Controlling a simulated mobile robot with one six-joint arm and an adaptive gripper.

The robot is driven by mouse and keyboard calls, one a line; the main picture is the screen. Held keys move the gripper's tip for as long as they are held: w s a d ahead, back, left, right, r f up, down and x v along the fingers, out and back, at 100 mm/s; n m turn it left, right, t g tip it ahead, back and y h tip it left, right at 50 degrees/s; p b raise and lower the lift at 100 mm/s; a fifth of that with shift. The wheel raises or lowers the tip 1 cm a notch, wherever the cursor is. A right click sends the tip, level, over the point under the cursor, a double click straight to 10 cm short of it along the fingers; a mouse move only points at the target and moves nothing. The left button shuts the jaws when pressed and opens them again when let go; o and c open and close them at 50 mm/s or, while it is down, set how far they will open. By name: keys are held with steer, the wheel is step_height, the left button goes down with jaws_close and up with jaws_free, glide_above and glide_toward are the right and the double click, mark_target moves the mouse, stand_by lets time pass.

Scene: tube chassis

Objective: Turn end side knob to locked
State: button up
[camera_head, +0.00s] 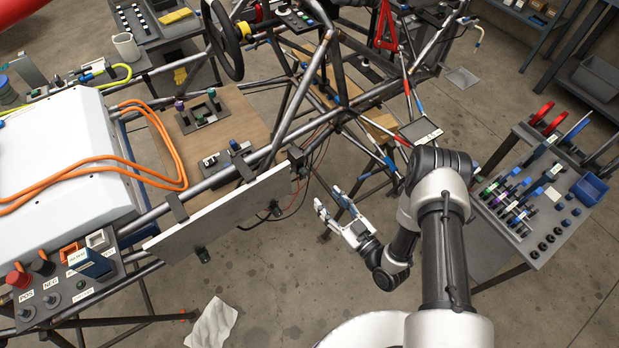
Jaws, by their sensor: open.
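A pale side panel (220,215) hangs along the near tube of the chassis. A small black knob (275,208) sticks out near its right end, and another black knob (203,255) sticks out at its lower left. No readable label marks either as the end side knob, and their lock positions are too small to tell. My gripper (328,198) is open and empty, to the right of the panel's right end and apart from both knobs. Its two fingers point up and left in the picture.
Chassis tubes (305,100) and thin dark wires (318,155) lie just beyond my gripper. A white battery box (65,150) with orange cables is at left. A tool cart (535,200) stands at right. Bare floor lies below the panel; a white cloth (212,325) rests there.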

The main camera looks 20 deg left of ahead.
mark_target(307, 175)
steer(key=b+x, duration=0.2)
steer(key=x, duration=0.8)
steer(key=shift+w+a, duration=0.25)
steer(key=shift+c, duration=0.5)
steer(key=c, duration=1)
